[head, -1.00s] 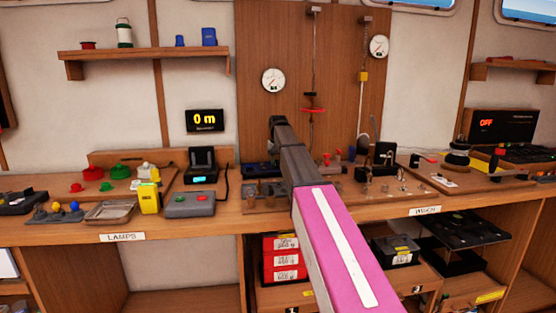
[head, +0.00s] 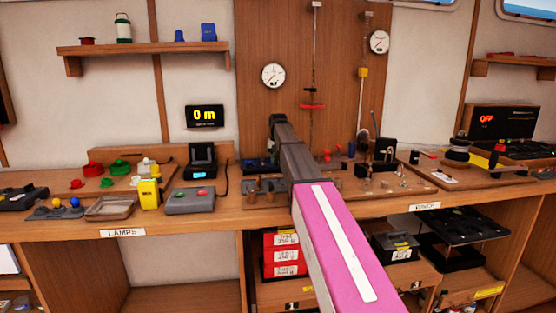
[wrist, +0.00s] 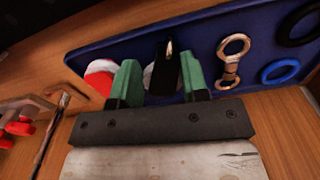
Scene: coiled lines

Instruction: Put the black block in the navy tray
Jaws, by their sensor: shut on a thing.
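In the wrist view my gripper (wrist: 160,72) has two green fingers closed on the black block (wrist: 168,76), which has a small brass ring at its top. The navy tray (wrist: 205,50) lies beyond and beneath the fingers. The block appears in front of the tray's floor; I cannot tell whether it touches it. In the head view, part of the navy tray (head: 258,163) shows left of my arm. My arm hides the gripper and block there.
The tray holds a brass swivel-like fitting (wrist: 232,60), a blue ring (wrist: 278,72), a black ring (wrist: 300,25) and a red-and-white thing (wrist: 100,76). A grey box with buttons (head: 190,200) stands left on the bench. Small fittings crowd the board to the right.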

